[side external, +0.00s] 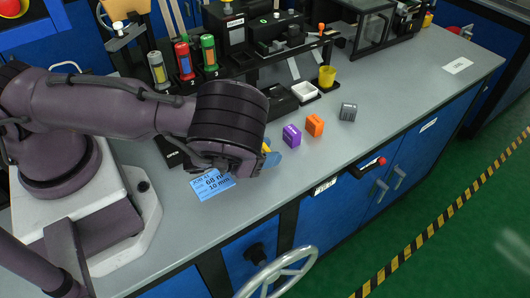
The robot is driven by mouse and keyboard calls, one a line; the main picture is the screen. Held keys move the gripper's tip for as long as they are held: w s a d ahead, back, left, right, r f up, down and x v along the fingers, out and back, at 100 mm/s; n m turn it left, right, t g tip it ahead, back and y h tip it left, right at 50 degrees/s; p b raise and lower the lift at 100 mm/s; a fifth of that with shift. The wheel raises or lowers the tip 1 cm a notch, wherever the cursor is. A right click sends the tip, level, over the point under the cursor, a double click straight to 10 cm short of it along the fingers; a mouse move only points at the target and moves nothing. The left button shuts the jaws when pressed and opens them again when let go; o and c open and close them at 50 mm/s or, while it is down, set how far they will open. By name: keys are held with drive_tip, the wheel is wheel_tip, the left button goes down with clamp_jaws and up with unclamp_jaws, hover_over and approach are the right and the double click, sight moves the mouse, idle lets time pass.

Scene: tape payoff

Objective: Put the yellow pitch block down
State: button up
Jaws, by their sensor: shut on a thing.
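A small piece of the yellow pitch block (266,148) shows at the right edge of my wrist. A blue piece (272,159) shows just below it; I cannot tell if it is a finger or another block. My gripper (258,166) is mostly hidden under the dark wrist, over the front part of the grey bench. It is shut on the yellow block. The gap between block and bench cannot be seen. A purple block (291,136), an orange block (314,125) and a grey block (348,112) stand in a slanting row to the right.
A blue job card (212,184) lies below-left of the wrist. Three numbered canisters (184,60) stand at the back left.

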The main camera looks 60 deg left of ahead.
sight(265, 147)
wheel_tip(265, 147, up, 9)
drive_tip(key=shift+f, duration=0.1)
drive_tip(key=shift+a, duration=0.2)
drive_tip(key=w+a+r, duration=0.2)
drive_tip(key=w+r, duration=0.1)
drive_tip(key=r, duration=0.3)
drive_tip(key=w+a+r+n+y, duration=0.1)
drive_tip(key=w+a+r, duration=0.1)
drive_tip(key=r, duration=0.4)
drive_tip(key=shift+w+a+r, duration=0.35)
drive_tip(key=shift+w, duration=0.45)
